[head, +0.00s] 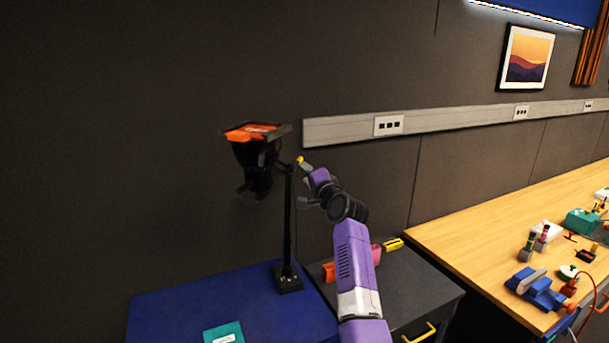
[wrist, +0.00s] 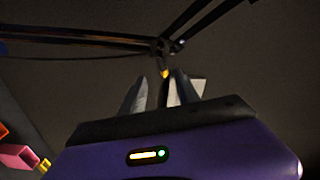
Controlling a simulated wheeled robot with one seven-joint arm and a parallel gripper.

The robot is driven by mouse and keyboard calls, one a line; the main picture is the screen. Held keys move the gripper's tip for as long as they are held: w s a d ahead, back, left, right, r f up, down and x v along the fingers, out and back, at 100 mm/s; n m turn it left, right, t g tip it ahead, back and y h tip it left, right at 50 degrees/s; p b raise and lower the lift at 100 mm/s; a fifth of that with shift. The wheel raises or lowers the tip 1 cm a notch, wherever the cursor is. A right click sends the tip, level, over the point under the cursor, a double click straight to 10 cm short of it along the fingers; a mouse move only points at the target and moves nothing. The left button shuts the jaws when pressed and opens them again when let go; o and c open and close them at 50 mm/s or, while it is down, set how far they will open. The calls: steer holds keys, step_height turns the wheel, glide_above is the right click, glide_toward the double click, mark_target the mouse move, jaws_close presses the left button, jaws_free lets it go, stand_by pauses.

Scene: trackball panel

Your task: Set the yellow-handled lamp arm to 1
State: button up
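The lamp has a black upright post (head: 288,225) on a square base, standing on the blue surface. Thin black lamp arms (wrist: 90,40) meet at a joint in the wrist view. The small yellow handle (head: 300,160) is near the top of the post; its yellow tip (wrist: 165,73) also shows in the wrist view, close to my fingertips. My gripper (wrist: 158,82) has its two grey fingers apart, with the yellow tip just beyond the gap, nearer the right finger. I cannot tell whether they touch. Any scale or number marks are not visible.
A black fixture with an orange top (head: 256,132) is left of the post. The blue table (head: 190,300) carries a teal block (head: 223,333). A dark cabinet (head: 425,283) holds pink, orange and yellow pieces. A wooden bench (head: 480,235) with several tools is at right.

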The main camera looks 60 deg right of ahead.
steer(key=shift+b+v, duration=0.55)
steer(key=shift+v, duration=2.25)
